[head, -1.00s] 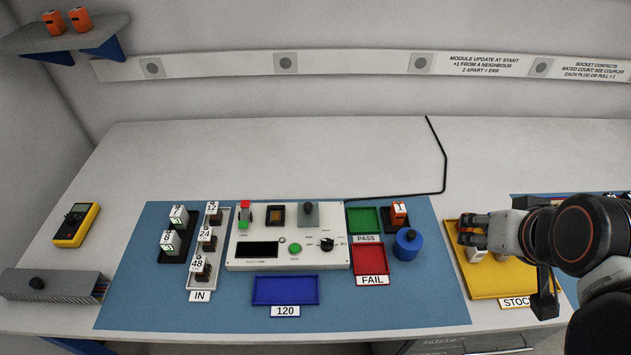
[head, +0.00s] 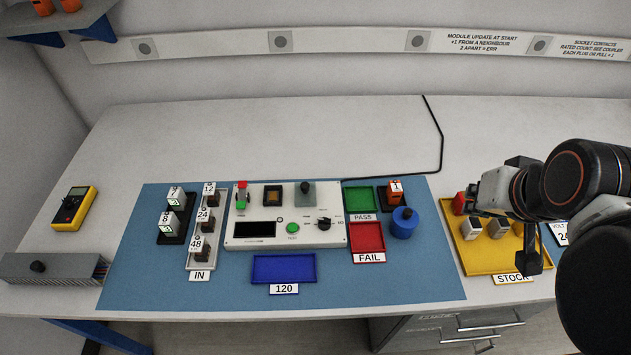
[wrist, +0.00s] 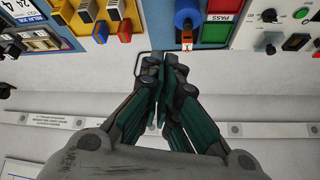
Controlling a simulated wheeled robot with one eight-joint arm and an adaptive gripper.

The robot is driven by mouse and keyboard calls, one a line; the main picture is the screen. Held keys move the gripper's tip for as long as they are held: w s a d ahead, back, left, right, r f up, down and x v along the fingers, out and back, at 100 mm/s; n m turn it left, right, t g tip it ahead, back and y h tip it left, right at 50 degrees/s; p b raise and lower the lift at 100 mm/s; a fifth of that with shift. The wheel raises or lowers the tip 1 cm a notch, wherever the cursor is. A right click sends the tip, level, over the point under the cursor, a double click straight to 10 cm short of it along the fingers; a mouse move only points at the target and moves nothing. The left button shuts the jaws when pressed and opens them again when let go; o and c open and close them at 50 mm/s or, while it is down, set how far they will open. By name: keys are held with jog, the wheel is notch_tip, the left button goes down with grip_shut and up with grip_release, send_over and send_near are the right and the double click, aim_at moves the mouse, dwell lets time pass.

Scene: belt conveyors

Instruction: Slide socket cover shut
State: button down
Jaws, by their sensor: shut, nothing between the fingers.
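The tester (head: 250,236) is a white panel on the blue mat. Its dark square socket with an amber middle (head: 272,195) lies uncovered. A grey plate with a black knob, seemingly the socket cover (head: 305,198), sits just right of the socket. In the wrist view the cover's knob (wrist: 270,50) and the socket (wrist: 296,42) show at the right. My gripper (wrist: 163,85) is shut and empty, its fingers together.
The yellow stock tray (head: 478,264) holds several modules close to my gripper. A blue cylinder with a black knob (head: 403,225), the green PASS tray (head: 359,198) and the red FAIL tray (head: 367,237) stand between my gripper and the tester. The bench behind is clear except for a black cable (head: 441,140).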

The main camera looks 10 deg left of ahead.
aim_at(305, 191)
jog(key=w+a+f+m+g+y+p, duration=0.35)
jog(key=w+a+m+g, duration=0.45)
jog(key=w+a, duration=0.85)
jog(key=a+f+m+b, duration=0.1)
jog(key=a+f, duration=0.1)
jog(key=f, duration=0.3)
jog(key=w+a+f+m+b, duration=0.1)
jog(key=a+f, duration=0.2)
jog(key=f, duration=0.2)
jog(key=a+f+m, duration=0.1)
jog(key=a+f, duration=0.2)
jog(key=f, duration=0.2)
jog(key=shift+w+f+g+b, duration=0.3)
jog(key=shift+f+g+b, duration=0.05)
jog(key=shift+g+b, duration=0.05)
jog(key=a, duration=0.1)
jog(key=s+a+b, duration=0.1)
jog(key=shift+s+a+f, duration=0.1)
jog(key=shift+s+a, duration=0.2)
jog(key=shift+a, duration=0.1)
jog(key=shift+s+a+m, duration=0.2)
jog(key=shift+a+m, duration=0.1)
jog(key=shift+a, duration=0.1)
